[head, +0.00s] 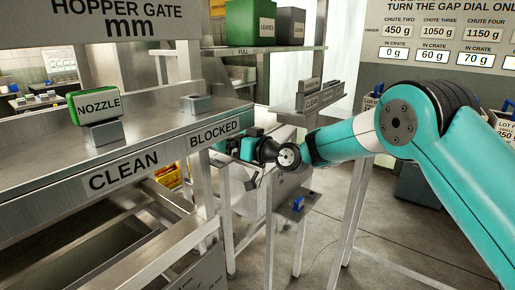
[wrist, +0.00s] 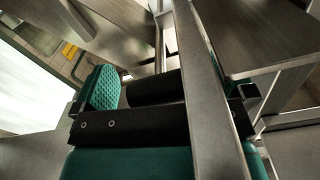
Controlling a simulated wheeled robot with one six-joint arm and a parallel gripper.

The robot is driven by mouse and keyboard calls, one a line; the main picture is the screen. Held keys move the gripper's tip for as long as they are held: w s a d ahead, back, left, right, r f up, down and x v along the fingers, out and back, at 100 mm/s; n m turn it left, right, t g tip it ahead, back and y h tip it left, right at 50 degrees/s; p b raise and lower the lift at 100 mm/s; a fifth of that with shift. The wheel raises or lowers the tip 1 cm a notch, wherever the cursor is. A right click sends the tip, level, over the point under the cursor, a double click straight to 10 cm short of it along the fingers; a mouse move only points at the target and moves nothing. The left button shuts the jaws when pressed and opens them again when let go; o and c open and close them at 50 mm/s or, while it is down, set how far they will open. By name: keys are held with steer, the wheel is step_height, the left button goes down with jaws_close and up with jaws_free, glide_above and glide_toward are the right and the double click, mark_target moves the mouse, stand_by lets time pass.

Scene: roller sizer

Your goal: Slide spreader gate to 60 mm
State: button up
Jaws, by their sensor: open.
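My gripper (head: 240,150) is beside the right end of the steel bench, below the BLOCKED label (head: 214,134). In the wrist view its jaws (wrist: 172,92) are open, with one textured teal pad on the left. A steel post or rail crosses the wrist view between the jaws; I cannot tell whether it touches them. I cannot pick out the spreader gate or its millimetre scale for certain. A large sign reading HOPPER GATE mm (head: 128,20) hangs at the upper left, partly cut off.
A green NOZZLE block (head: 96,106) stands on the steel bench (head: 40,165). A small stand with a blue part (head: 298,203) is below my gripper. Green and dark bins (head: 252,24) sit on a shelf behind. Clear floor (head: 335,235) shows at lower right.

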steer(key=b+v, duration=0.7)
steer(key=v, duration=0.9)
steer(key=shift+s+d, duration=0.15)
steer(key=shift+d, duration=0.15)
steer(key=s+f+n+g+h, duration=0.1)
steer(key=s+g+h, duration=0.4)
steer(key=s, duration=1)
steer(key=s+d+f+m+g+h, duration=0.1)
steer(key=s+d+f+g+h, duration=0.1)
steer(key=s+d, duration=0.3)
steer(key=s+d+f+m+g+h, duration=0.2)
steer(key=s+d, duration=0.3)
steer(key=s, duration=0.8)
steer(key=shift+d+f+g+h, duration=0.3)
steer(key=shift+f+g+h, duration=0.1)
steer(key=shift+f+h, duration=0.4)
steer(key=shift+r, duration=0.1)
